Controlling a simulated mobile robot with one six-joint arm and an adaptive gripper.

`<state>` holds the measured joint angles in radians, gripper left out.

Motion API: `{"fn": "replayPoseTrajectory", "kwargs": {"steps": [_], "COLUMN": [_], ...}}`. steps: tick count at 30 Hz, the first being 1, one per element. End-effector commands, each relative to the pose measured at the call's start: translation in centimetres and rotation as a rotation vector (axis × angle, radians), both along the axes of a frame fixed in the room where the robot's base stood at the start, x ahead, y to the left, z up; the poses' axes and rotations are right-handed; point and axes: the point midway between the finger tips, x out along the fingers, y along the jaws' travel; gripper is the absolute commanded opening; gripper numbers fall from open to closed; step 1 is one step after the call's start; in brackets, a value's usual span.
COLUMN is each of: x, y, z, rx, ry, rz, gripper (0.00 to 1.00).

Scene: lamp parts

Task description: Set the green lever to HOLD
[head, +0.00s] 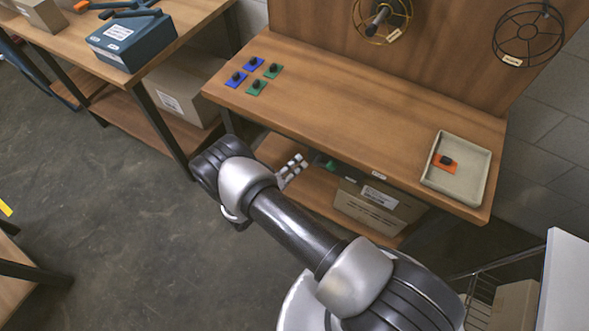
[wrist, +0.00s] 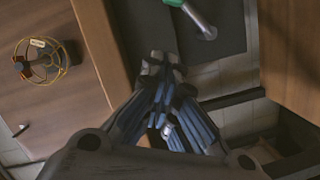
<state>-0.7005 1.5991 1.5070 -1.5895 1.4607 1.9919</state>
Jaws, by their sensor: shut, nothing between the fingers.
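The green lever (wrist: 193,12) shows at the top of the wrist view, partly cut off by the frame edge, with a grey metal end (wrist: 208,33) over a dark grey panel (wrist: 228,30). In the head view a small green part (head: 330,165) shows just below the bench's front edge, likely the same lever. My gripper (wrist: 163,65) is shut and empty, with its tips below and left of the lever in the wrist view, apart from it. In the head view my gripper (head: 296,166) is in front of the bench edge. No HOLD marking is readable.
The wooden bench (head: 340,110) carries blue and green plates with black knobs at its left and a tray (head: 483,190) holding an orange piece at its right. Wire cages (head: 527,35) hang on the backboard. Cardboard boxes (head: 372,208) stand on the lower shelf.

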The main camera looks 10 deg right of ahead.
Motion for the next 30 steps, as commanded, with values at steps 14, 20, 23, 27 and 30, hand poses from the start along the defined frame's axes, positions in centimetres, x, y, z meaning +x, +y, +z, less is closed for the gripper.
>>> {"fn": "replayPoseTrajectory", "kwargs": {"steps": [14,20,23,27,30], "x": [2.1,1.6,1.5,1.5,1.5], "y": [-6.4,-7.1,-7.1,-7.1,-7.1], "z": [-2.1,-2.5,-2.5,-2.4,-2.4], "rx": [-0.001,0.0,0.001,0.0,0.0], "ry": [0.003,0.002,0.001,0.0,0.0], "rz": [0.0,0.0,0.0,0.0,0.0], "gripper": [0.0,0.0,0.0,0.0,0.0]}}
